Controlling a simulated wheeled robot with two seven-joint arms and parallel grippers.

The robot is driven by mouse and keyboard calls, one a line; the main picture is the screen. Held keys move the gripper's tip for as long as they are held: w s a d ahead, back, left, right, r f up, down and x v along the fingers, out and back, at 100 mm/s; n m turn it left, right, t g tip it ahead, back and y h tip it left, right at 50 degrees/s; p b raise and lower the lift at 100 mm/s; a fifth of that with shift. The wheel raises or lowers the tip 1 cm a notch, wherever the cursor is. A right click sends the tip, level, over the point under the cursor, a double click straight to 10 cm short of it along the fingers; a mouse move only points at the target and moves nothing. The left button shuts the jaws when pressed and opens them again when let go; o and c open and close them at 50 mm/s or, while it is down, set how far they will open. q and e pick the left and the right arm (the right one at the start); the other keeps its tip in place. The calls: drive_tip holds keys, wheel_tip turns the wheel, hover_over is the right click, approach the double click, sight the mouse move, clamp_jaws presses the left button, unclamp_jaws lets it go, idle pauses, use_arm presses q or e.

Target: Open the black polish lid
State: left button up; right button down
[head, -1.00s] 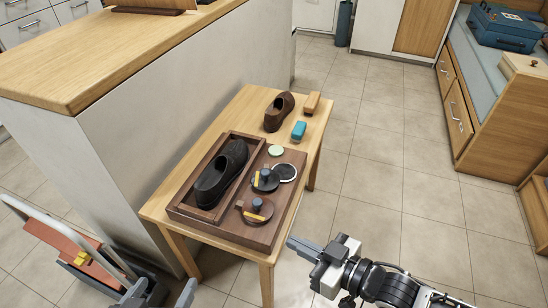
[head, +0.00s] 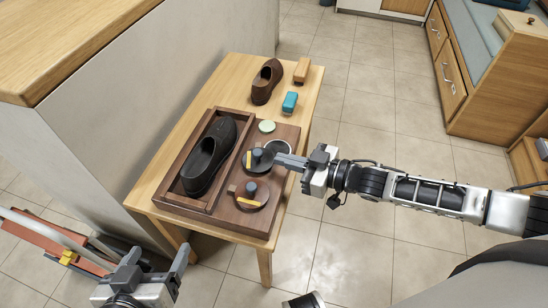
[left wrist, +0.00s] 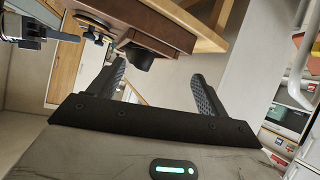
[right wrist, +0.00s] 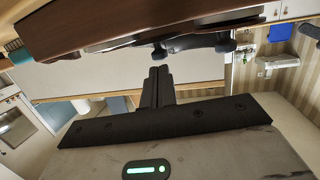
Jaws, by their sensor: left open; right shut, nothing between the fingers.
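The dark round lid (head: 262,167), with a grey-blue knob (head: 257,154) and a yellow label, lies on the brown wooden tray (head: 262,236). A second, browner lid (head: 262,188) with a similar knob and yellow label lies nearer on the same tray. My right gripper (head: 281,160) is shut and empty, its fingertips beside the dark lid's knob; I cannot tell whether they touch. It partly hides a round piece with a pale rim (head: 283,147). Its shut fingers show in the right wrist view (right wrist: 158,78). My left gripper (head: 157,259) is open and empty, in front of the table's near-left corner.
A black shoe (head: 208,158) lies in the tray's left compartment. A brown shoe (head: 266,82), a blue brush (head: 289,102) and an orange-brown block (head: 301,70) stand farther back on the table. A pale wall unit (head: 110,130) borders the left side.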

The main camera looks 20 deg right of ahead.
sight(262, 154)
drive_tip(key=shift+x, duration=1.2)
drive_tip(key=shift+w+a, duration=0.25)
use_arm(q)
drive_tip(key=shift+w+d+f, duration=0.2)
drive_tip(key=shift+w+f, duration=0.05)
drive_tip(key=shift+f, duration=0.4)
use_arm(e)
drive_tip(key=shift+w+a+f, duration=0.1)
